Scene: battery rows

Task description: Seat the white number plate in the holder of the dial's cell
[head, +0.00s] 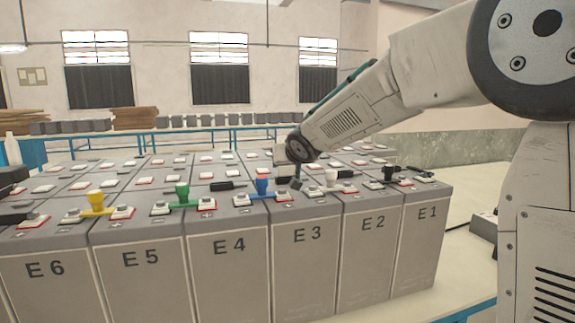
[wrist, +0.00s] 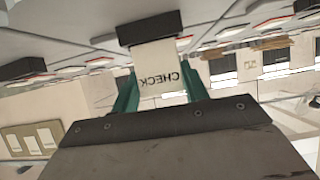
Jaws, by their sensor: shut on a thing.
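In the wrist view a white plate (wrist: 160,72) with the word CHECK on it, upside down, sits between the green fingers of my gripper (wrist: 158,88), which is shut on it. The plate's far edge meets a black holder (wrist: 150,29); whether it is inside the holder or only against it I cannot tell. In the head view my gripper (head: 296,181) is low over the battery tops behind cell E3 (head: 306,265). The plate cannot be made out there. I cannot pick out a dial.
Cells E6 (head: 45,290) to E1 (head: 425,240) stand in a tight front row. Yellow (head: 96,202), green (head: 182,194) and blue (head: 262,187) connectors rise from their tops. Another black holder (wrist: 28,70) shows left in the wrist view.

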